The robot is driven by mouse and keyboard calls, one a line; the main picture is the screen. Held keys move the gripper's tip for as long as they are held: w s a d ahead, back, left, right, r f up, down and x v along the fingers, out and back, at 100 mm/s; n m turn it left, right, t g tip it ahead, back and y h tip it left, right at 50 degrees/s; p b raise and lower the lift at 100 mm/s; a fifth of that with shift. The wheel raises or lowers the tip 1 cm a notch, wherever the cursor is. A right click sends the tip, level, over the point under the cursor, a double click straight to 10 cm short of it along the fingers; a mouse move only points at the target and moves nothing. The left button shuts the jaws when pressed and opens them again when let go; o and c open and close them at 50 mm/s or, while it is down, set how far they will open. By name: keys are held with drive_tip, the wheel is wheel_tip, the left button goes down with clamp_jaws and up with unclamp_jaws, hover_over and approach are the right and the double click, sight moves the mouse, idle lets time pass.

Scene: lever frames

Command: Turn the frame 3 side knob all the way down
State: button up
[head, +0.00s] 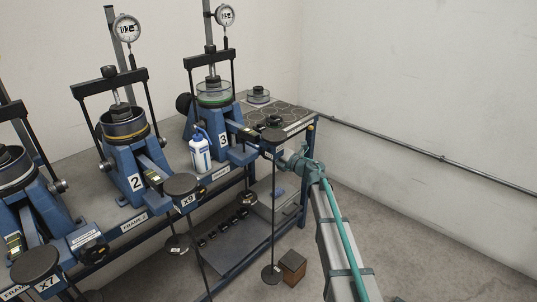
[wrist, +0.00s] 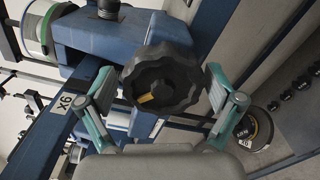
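Frame 3 (head: 223,138) is the blue lever frame at the back right, with its dial above. A black scalloped knob (wrist: 160,80) with a yellow mark fills the middle of the wrist view; the mark points to the lower left there. I take it for the frame 3 side knob. My gripper (wrist: 160,88) is open, with one teal finger on each side of the knob and small gaps that look clear of it. In the head view my gripper (head: 287,162) is at the right of frame 3, and I cannot make out the knob there.
Frame 2 (head: 133,184) stands to the left. A white and blue bottle (head: 200,152) stands between frames 2 and 3. A hanger rod with a weight (head: 271,274) hangs close to my arm. A wooden block (head: 292,268) is on the floor. Floor to the right is clear.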

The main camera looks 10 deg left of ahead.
drive_tip(key=shift+s+d, duration=0.1)
drive_tip(key=shift+d, duration=0.15)
drive_tip(key=v, duration=0.6)
drive_tip(key=shift+f+p, duration=0.1)
drive_tip(key=shift+p, duration=0.3)
